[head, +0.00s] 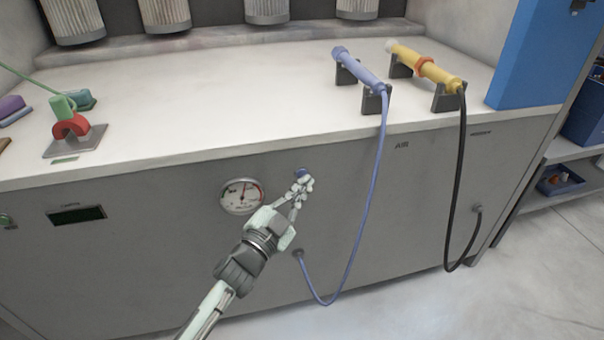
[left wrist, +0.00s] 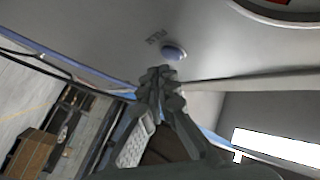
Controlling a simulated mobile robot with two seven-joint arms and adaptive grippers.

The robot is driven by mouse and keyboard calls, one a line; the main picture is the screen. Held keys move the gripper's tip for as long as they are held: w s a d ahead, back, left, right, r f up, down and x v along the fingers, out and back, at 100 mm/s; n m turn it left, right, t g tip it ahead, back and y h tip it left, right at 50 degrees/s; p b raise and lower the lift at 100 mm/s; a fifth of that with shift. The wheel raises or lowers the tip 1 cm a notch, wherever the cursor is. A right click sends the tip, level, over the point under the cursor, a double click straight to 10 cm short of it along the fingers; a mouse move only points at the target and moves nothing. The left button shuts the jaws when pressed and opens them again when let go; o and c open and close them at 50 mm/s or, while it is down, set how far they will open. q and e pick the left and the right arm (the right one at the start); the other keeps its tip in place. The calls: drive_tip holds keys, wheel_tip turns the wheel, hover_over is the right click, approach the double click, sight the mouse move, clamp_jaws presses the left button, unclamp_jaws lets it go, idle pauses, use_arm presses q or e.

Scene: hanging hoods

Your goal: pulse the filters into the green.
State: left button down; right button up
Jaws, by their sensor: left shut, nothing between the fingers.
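A round pressure gauge (head: 242,196) with a white face and a red band is set in the grey front of the bench; its needle is too small to read surely. A blue push button (head: 300,173) sits to the right of the gauge. In the left wrist view the button (left wrist: 173,53) shows beside lettering. My left gripper (head: 303,183) is shut and empty, its fingertips right at the button's lower edge; I cannot tell whether they touch. Pleated filters (head: 267,10) hang at the back above the bench top. My right gripper is not in view.
A blue wand (head: 360,70) and a yellow wand (head: 426,66) rest in black holders on the bench top, their hoses hanging down the front. A red and green piece (head: 70,124) stands at the left. A small dark display (head: 76,215) is at the lower left.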

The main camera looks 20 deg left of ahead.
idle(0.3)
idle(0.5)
use_arm(q)
drive_tip(key=shift+w, duration=0.1)
drive_tip(key=shift+w+a, duration=0.2)
drive_tip(key=shift+w, duration=0.05)
idle(0.5)
drive_tip(key=shift+w+a, duration=0.1)
